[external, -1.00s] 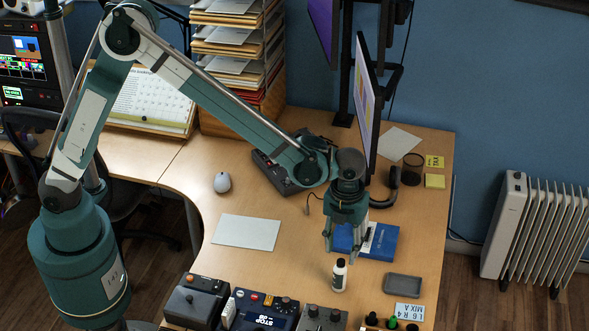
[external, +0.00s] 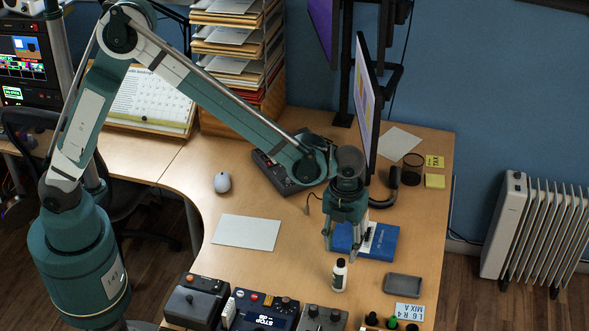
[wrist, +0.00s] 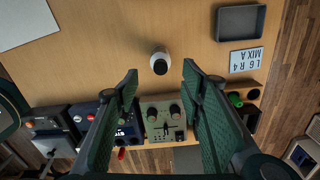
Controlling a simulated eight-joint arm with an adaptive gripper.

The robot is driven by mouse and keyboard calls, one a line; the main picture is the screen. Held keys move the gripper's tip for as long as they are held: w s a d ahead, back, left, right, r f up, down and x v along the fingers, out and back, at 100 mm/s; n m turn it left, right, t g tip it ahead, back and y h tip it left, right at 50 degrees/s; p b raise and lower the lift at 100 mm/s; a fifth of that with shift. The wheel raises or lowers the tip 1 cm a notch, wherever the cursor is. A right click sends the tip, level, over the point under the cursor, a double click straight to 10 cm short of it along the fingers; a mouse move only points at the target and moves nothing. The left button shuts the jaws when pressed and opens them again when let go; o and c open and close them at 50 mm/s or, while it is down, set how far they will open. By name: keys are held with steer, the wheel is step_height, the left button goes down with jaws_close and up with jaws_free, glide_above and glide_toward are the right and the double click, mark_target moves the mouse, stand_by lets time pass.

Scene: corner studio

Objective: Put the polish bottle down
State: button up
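The polish bottle (external: 339,275) is small and white with a black cap. It stands upright on the wooden desk (external: 300,222), left of a grey tray (external: 402,285). In the wrist view the bottle (wrist: 160,61) shows from above, beyond the fingertips and between their lines. My gripper (external: 345,245) hangs above the desk, a little behind and above the bottle, apart from it. In the wrist view my gripper (wrist: 159,80) is open, with its two green fingers spread and nothing between them.
A blue book (external: 378,241) lies behind the gripper, near a monitor (external: 366,105). Control boxes (external: 262,310) line the front edge, with a label card (external: 409,312) to their right. A white sheet (external: 246,232) lies left. The desk around the bottle is clear.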

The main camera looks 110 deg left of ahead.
steer(key=s+d+r+n+t, duration=0.2)
steer(key=s+d+r+n, duration=0.3)
steer(key=s+r, duration=0.45)
steer(key=s+d+r+n+t, duration=0.1)
steer(key=s+d+r+n, duration=0.35)
steer(key=s+r, duration=0.5)
steer(key=s+d+n+t, duration=0.2)
steer(key=s+n, duration=0.3)
steer(key=s, duration=0.5)
steer(key=s+d+r+n+t, duration=0.1)
steer(key=s+d+n, duration=0.4)
steer(key=s, duration=0.6)
steer(key=shift+t, duration=0.6)
steer(key=shift+r, duration=0.1)
